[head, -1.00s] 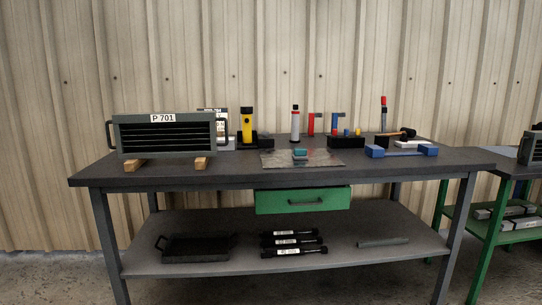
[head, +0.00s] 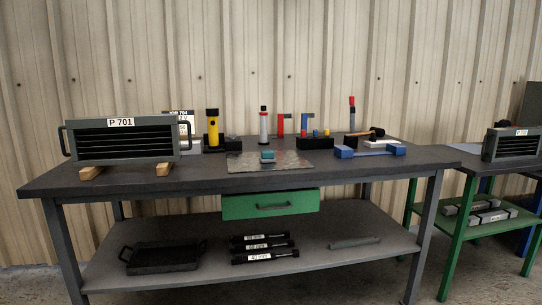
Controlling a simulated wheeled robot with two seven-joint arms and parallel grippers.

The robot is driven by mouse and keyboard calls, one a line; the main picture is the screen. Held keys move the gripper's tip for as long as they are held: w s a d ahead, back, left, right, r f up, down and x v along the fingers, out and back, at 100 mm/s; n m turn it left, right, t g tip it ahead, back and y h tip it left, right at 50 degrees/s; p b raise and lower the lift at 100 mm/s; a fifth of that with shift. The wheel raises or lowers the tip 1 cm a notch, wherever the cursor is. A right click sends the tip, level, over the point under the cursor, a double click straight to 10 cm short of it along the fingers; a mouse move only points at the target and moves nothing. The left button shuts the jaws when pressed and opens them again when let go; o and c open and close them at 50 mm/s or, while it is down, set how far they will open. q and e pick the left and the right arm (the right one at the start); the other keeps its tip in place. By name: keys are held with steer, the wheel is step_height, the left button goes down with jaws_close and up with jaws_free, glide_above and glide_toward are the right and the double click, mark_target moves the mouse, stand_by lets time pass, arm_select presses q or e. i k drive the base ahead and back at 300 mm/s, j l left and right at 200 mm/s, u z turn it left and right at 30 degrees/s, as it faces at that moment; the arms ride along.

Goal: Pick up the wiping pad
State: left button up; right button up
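The wiping pad, which I take to be the small teal block (head: 267,156), lies on a shiny grey metal sheet (head: 295,164) near the middle of the workbench top (head: 215,177). Nothing covers it and nothing touches it from above. Neither of my grippers shows in the head view.
A louvred box marked P 701 (head: 120,140) stands on wooden blocks at the left. Behind the sheet stand a yellow flashlight (head: 213,125) and a white-and-red bottle (head: 263,127). A blue fixture (head: 370,152) is at the right. A green drawer (head: 270,204) hangs below. A green-legged table (head: 450,230) stands right.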

mark_target(266, 156)
steer(key=i+l+u, duration=0.45)
steer(key=i+l, duration=0.55)
steer(key=u, duration=1)
